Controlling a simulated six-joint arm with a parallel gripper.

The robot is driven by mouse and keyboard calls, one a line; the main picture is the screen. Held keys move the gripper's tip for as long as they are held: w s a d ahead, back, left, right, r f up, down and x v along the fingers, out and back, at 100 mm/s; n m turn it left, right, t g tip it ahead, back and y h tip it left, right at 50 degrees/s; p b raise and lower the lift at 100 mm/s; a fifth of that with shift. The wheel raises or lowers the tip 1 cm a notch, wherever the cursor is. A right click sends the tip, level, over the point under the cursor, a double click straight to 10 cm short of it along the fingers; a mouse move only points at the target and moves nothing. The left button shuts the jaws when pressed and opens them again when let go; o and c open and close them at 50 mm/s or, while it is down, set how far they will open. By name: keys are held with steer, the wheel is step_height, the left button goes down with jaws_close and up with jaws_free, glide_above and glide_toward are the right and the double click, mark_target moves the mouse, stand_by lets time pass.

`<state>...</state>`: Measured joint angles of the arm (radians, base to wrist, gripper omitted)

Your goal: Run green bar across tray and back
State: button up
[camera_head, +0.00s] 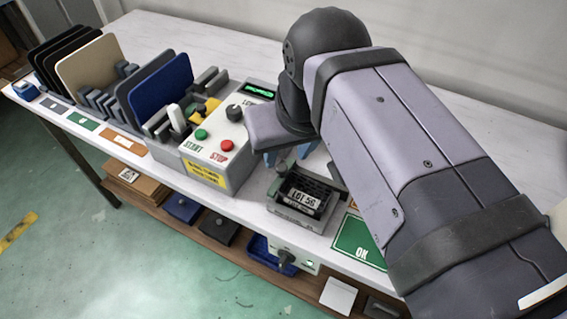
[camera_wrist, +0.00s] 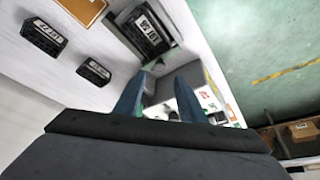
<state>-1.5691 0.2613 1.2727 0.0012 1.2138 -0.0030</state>
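A black tray labelled LOT 56 (camera_head: 299,203) sits in a grey holder near the front edge of the bench; it also shows at the top of the wrist view (camera_wrist: 150,32). My gripper (camera_head: 287,156) is above the bench just behind the tray, with blue fingers pointing down. In the wrist view its two fingers (camera_wrist: 158,105) stand well apart, and nothing is clearly held between them. A small dark greenish piece (camera_head: 281,167) shows below the fingers, beside the tray's back left corner. I cannot tell whether it is the green bar. My arm hides the bench to the right.
A control box (camera_head: 222,150) with green and red buttons stands left of the tray. Upright panels, one blue (camera_head: 162,84), stand in racks further left. A green OK plate (camera_head: 360,240) lies to the right. Two other black labelled trays (camera_wrist: 43,36) (camera_wrist: 94,71) show in the wrist view.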

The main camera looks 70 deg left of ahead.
mark_target(282, 167)
steer(key=shift+b+x, duration=0.45)
steer(key=shift+x, duration=2.85)
steer(key=shift+c, duration=0.3)
steer(key=shift+r, duration=0.1)
jaws_close()
